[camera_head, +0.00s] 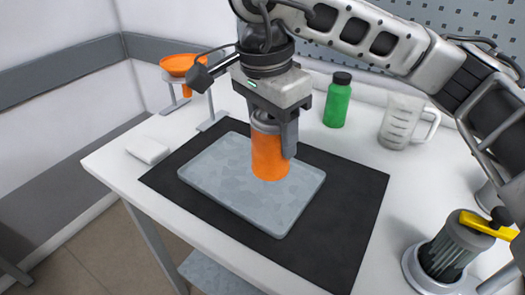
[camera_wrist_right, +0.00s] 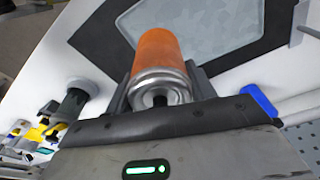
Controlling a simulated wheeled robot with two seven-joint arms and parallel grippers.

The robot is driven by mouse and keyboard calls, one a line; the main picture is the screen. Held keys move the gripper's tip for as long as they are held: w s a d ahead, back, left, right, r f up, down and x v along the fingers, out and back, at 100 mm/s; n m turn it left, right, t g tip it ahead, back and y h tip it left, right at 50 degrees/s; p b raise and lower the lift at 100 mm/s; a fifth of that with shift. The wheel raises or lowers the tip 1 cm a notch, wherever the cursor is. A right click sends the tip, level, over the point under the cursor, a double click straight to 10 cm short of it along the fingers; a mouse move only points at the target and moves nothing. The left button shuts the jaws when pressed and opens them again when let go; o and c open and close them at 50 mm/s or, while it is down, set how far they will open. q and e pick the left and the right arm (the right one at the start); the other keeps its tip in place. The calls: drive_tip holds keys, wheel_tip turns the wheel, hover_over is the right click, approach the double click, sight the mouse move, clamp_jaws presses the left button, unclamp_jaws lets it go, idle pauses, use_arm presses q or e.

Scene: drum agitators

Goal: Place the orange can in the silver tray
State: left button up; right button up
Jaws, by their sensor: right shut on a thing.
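The orange can (camera_head: 269,155) is upright in my right gripper (camera_head: 274,130), which is shut on its upper part. The can hangs over the silver tray (camera_head: 215,190); I cannot tell whether its base touches the tray. The tray lies flat on a black mat. In the right wrist view the orange can (camera_wrist_right: 158,58) sits between the fingers, its silver top end toward the camera, with the silver tray (camera_wrist_right: 215,35) beyond it. My left gripper is not in view.
A black mat (camera_head: 345,205) lies under the tray on the white table. A green bottle (camera_head: 337,104) and a clear jug (camera_head: 402,122) stand behind. An orange funnel (camera_head: 178,65) on a stand is at the back left. A grey device with a yellow handle (camera_head: 487,226) stands right.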

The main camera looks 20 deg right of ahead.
drive_tip(key=w+f, duration=0.1)
drive_tip(key=f, duration=0.1)
drive_tip(key=w+f+p, duration=0.1)
drive_tip(key=w+f, duration=0.1)
drive_tip(key=f, duration=0.1)
drive_tip(key=w+f, duration=0.1)
drive_tip(key=f, duration=0.2)
drive_tip(key=shift+w+d+p, duration=0.25)
drive_tip(key=shift+w+p, duration=0.05)
drive_tip(key=shift+w, duration=0.05)
drive_tip(key=shift+f+b, duration=0.3)
drive_tip(key=shift+f, duration=0.35)
drive_tip(key=o, duration=1.1)
drive_tip(key=shift+r, duration=0.1)
drive_tip(key=r, duration=0.4)
drive_tip(key=a+r, duration=0.1)
drive_tip(key=r, duration=0.7)
drive_tip(key=shift+s+a+r, duration=0.15)
drive_tip(key=shift+s+a, duration=0.05)
